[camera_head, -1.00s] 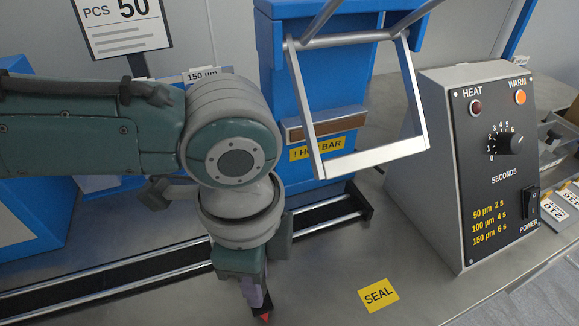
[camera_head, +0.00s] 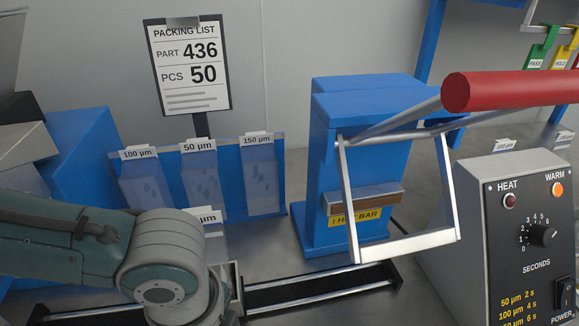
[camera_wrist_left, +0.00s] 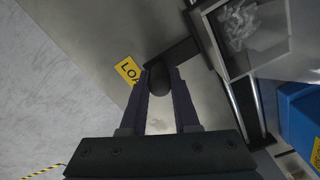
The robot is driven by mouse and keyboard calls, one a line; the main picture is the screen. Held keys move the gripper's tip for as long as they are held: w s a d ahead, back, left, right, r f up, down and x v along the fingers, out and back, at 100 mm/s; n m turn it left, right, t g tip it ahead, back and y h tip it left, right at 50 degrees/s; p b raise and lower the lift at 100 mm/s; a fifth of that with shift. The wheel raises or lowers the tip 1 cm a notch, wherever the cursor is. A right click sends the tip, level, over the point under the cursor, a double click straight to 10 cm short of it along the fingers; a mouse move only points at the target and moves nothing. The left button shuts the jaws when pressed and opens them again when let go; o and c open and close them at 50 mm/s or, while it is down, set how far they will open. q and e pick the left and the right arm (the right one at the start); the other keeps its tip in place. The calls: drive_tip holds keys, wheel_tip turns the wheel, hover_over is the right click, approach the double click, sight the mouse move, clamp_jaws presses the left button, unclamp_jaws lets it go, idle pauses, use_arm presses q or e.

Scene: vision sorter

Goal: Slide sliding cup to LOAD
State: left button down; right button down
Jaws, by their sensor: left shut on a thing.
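The sliding cup (camera_wrist_left: 288,28) shows in the left wrist view as a square, metal-rimmed holder with pale, crumpled-looking contents. A dark bar (camera_wrist_left: 178,52) runs from it to a dark, rounded knob (camera_wrist_left: 158,76). My left gripper (camera_wrist_left: 159,88) is shut on this knob. The yellow LOAD label (camera_wrist_left: 126,71) lies on the bench just left of the knob, its last letter hidden. In the head view, my left arm covers part of the rails (camera_head: 340,289), and its fingertips are out of frame. My right gripper is not in view.
The blue sealer (camera_head: 360,120) with its hot bar stands behind the rails, under a red handle (camera_head: 510,90). A control box (camera_head: 520,230) stands at right. Film pouches (camera_head: 202,175) and a packing list (camera_head: 187,65) stand behind my arm.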

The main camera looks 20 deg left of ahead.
use_arm(q)
drive_tip(key=shift+d, duration=0.1)
drive_tip(key=c, duration=0.6)
unclamp_jaws()
drive_tip(key=shift+c, duration=0.2)
wheel_tip(320, 180, up, 10)
drive_tip(key=p, duration=0.2)
drive_tip(key=shift+p, duration=0.4)
drive_tip(key=shift+d, duration=0.1)
